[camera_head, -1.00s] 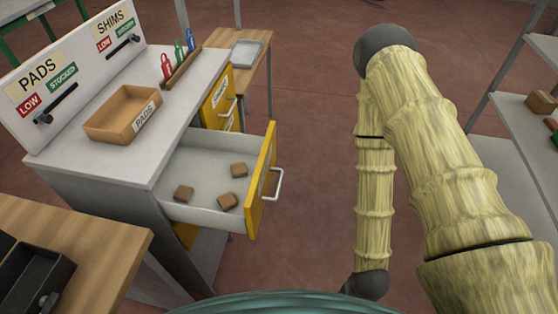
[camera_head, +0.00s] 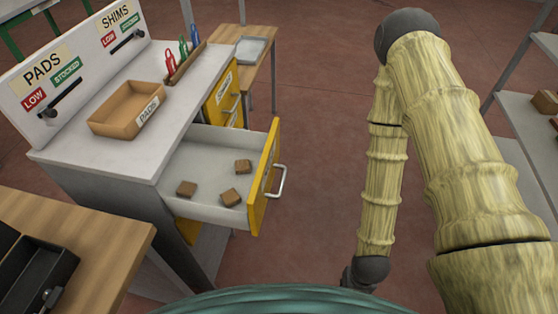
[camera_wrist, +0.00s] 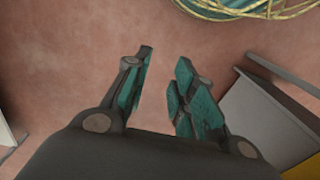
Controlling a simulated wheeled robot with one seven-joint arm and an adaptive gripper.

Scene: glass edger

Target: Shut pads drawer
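The pads drawer (camera_head: 262,183) stands pulled out from the grey-and-white cabinet in the head view. It has a yellow front, a pale handle (camera_head: 279,181) and a few small brown blocks (camera_head: 228,196) inside. My gripper (camera_wrist: 160,78) shows in the wrist view with its two teal-padded fingers apart and nothing between them, above the reddish floor. In the head view my arm hangs to the right of the drawer, apart from it, and the fingers are not visible there.
A tray labelled PADS (camera_head: 125,108) sits on the cabinet top (camera_head: 75,155). A second yellow drawer front (camera_head: 221,99) is shut behind. A wooden table (camera_head: 90,235) is at lower left, and a shelf (camera_head: 525,125) at right. Open floor (camera_head: 320,120) lies between the drawer and my arm.

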